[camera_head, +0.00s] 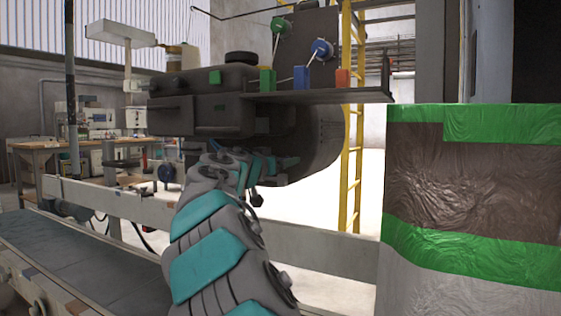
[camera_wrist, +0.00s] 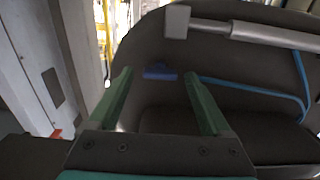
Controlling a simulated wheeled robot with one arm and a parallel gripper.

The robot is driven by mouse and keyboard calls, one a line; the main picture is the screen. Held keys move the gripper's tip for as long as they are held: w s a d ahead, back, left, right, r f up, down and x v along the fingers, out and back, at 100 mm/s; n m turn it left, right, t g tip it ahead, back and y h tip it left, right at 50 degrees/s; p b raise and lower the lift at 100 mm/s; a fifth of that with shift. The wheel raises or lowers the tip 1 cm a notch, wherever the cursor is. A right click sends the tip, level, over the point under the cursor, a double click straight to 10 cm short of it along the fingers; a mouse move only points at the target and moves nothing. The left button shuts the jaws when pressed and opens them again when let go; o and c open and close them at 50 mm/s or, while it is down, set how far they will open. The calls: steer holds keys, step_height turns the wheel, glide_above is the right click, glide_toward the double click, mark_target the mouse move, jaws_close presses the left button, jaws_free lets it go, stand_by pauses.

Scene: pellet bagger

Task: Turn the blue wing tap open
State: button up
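A small blue wing-shaped piece, seemingly the blue wing tap (camera_wrist: 160,75), shows on the dark machine body in the wrist view. It lies between the lines of my two green fingers, seemingly beyond their tips. My gripper (camera_wrist: 158,80) is open, with a wide empty gap between the fingers. I see no contact with the tap. In the head view my arm reaches under the dark machine. The gripper is hard to make out there, and I cannot clearly pick out the tap.
A blue hose (camera_wrist: 255,87) and a grey cylinder (camera_wrist: 275,36) are on the machine at the right of the wrist view. In the head view, a pale rail (camera_head: 325,250) crosses behind my arm, a conveyor (camera_head: 75,250) lies left, and a green-and-brown wrapped stack (camera_head: 470,195) stands right.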

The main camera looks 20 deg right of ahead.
jaws_close()
stand_by(0.5)
steer(key=shift+n, duration=0.4)
steer(key=n+p, duration=0.1)
steer(key=n, duration=0.3)
steer(key=n+p, duration=0.2)
steer(key=n, duration=0.2)
steer(key=shift+a+r, duration=0.1)
steer(key=shift+r, duration=0.1)
steer(key=n+p, duration=0.4)
steer(key=n, duration=0.1)
steer(key=shift+n, duration=0.3)
steer(key=shift+w+f+n+p, duration=0.1)
steer(key=shift+f+n+p, duration=0.1)
steer(key=shift+n+p, duration=1.4)
steer(key=shift+f+n, duration=0.1)
steer(key=shift+n, duration=0.2)
